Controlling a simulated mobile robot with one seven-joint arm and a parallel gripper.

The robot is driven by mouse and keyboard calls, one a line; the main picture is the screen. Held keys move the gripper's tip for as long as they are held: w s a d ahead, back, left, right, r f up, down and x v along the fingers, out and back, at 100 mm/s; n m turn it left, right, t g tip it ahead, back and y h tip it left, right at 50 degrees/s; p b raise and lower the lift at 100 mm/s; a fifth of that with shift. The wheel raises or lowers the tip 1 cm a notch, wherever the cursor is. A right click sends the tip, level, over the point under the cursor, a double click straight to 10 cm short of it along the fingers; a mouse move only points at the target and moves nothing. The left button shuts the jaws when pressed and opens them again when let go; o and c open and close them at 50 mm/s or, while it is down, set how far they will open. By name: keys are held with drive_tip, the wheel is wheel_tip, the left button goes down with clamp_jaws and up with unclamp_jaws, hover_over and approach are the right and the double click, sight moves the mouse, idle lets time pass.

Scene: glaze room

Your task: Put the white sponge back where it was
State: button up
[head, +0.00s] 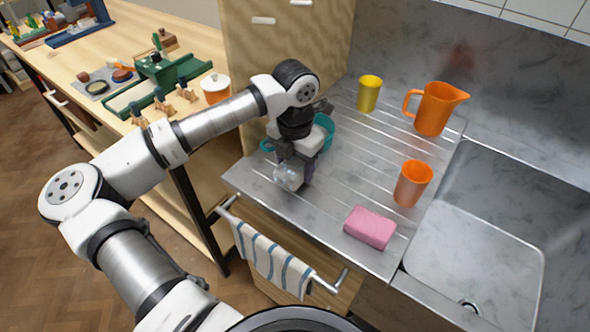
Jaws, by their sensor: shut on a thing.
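My gripper (294,162) points down over the left part of the ribbed steel drainboard and is shut. A pale, see-through-looking rounded thing, seemingly a clear glass (288,178), is at its fingertips, and the jaws appear closed on it. The gripper partly hides both. I cannot tell whether the white thing lies in the bowl. A dark purple thing (309,170) shows partly behind the fingers.
A pink sponge (370,227) lies near the drainboard's front edge. An orange cup (412,183), orange jug (435,108) and yellow cup (369,94) stand on the board. The sink (480,255) is at right. A striped towel (270,262) hangs in front.

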sight(295, 174)
drive_tip(key=shift+f, duration=1.5)
drive_tip(key=shift+f, duration=0.15)
drive_tip(key=o, duration=1.1)
